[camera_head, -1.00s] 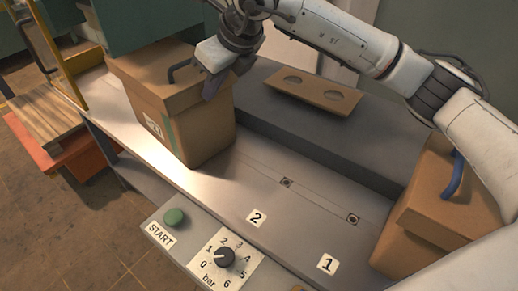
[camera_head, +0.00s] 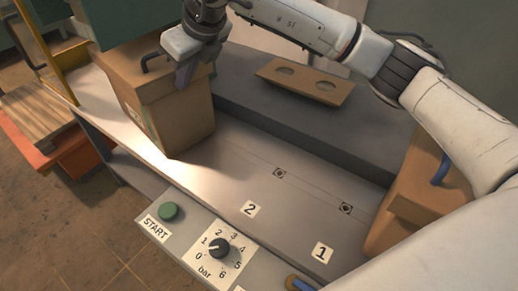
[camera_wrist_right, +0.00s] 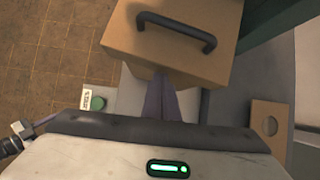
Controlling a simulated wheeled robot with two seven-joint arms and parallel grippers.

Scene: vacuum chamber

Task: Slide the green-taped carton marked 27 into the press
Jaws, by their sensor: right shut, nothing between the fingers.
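The green-taped carton (camera_head: 170,115) stands upright on the grey bed at the left, its far-left end at the dark green press (camera_head: 135,18). Its label and green tape show only at a slant, and I cannot read the number now. Its black handle also shows in the right wrist view, on the carton's lid (camera_wrist_right: 168,50). My right gripper (camera_head: 187,80) is shut and empty at the carton's right-hand side, with its fingertips (camera_wrist_right: 165,82) at or against that side. Whether they touch is hard to tell. My left gripper is not in view.
A second carton (camera_head: 408,205) with a blue handle stands at the right end of the bed. A tan plate with two holes (camera_head: 304,82) lies on the raised grey ledge. A green START button (camera_head: 169,211) and a bar dial (camera_head: 218,247) are in front. The bed between the cartons is clear.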

